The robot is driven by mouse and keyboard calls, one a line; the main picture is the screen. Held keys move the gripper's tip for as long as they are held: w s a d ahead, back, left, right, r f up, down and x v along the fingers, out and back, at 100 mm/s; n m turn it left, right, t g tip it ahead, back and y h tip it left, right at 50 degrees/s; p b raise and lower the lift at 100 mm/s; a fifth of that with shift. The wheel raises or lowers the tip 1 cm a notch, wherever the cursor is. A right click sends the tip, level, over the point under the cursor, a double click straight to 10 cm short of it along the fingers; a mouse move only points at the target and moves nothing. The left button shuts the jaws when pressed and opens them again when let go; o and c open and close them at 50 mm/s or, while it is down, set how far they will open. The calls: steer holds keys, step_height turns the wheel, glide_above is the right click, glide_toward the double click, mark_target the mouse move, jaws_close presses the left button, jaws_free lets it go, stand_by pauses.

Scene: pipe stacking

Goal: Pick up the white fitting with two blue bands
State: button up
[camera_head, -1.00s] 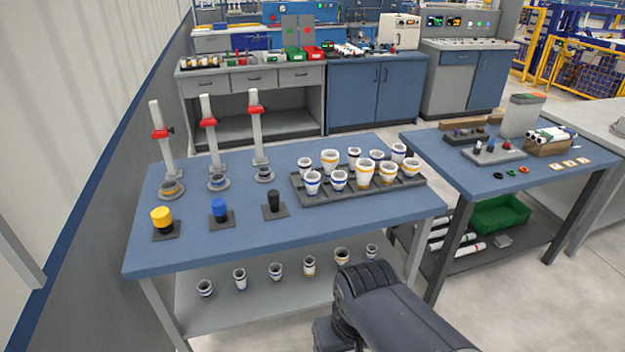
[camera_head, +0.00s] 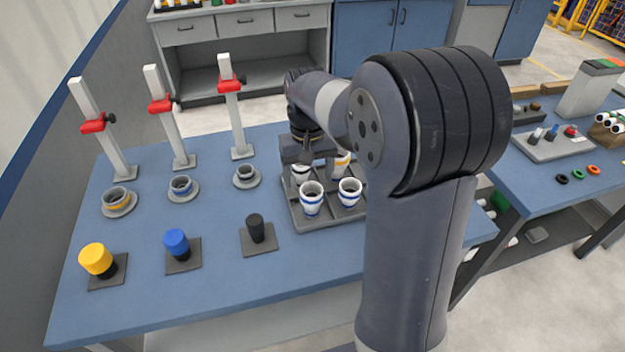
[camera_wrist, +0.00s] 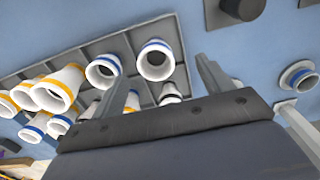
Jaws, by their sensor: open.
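White fittings with blue bands stand in the grey tray (camera_head: 290,212). A front-left fitting (camera_head: 311,203) shows blue banding, and so does its right neighbour (camera_head: 349,193); I cannot count their bands surely. My gripper (camera_head: 308,172) is open, pointing down over the tray's back left, behind these two. A small white fitting (camera_head: 300,174) shows near its fingers, partly hidden. No fitting is visibly gripped.
Three posts with red clamps (camera_head: 160,104) and ring bases stand left of the tray. Yellow (camera_head: 96,259), blue (camera_head: 176,242) and black (camera_head: 255,228) plugs stand in front. My arm hides the tray's right side. Yellow-banded fittings (camera_wrist: 55,90) crowd the left of the wrist view.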

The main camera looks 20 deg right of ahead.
mark_target(311, 200)
steer(key=f, duration=0.3)
steer(key=w+f, duration=0.1)
steer(key=f, duration=0.1)
steer(key=shift+d+f, duration=0.15)
steer(key=shift+f, duration=0.2)
steer(key=shift+w+d+f, duration=0.1)
steer(key=shift+d+f, duration=0.1)
steer(key=shift+f, duration=1.1)
steer(key=shift+d+f, duration=0.15)
steer(key=shift+f, duration=1.15)
steer(key=shift+c, duration=0.5)
steer(key=c, duration=1)
step_height(311, 200, up, 10)
steer(key=shift+r, duration=0.1)
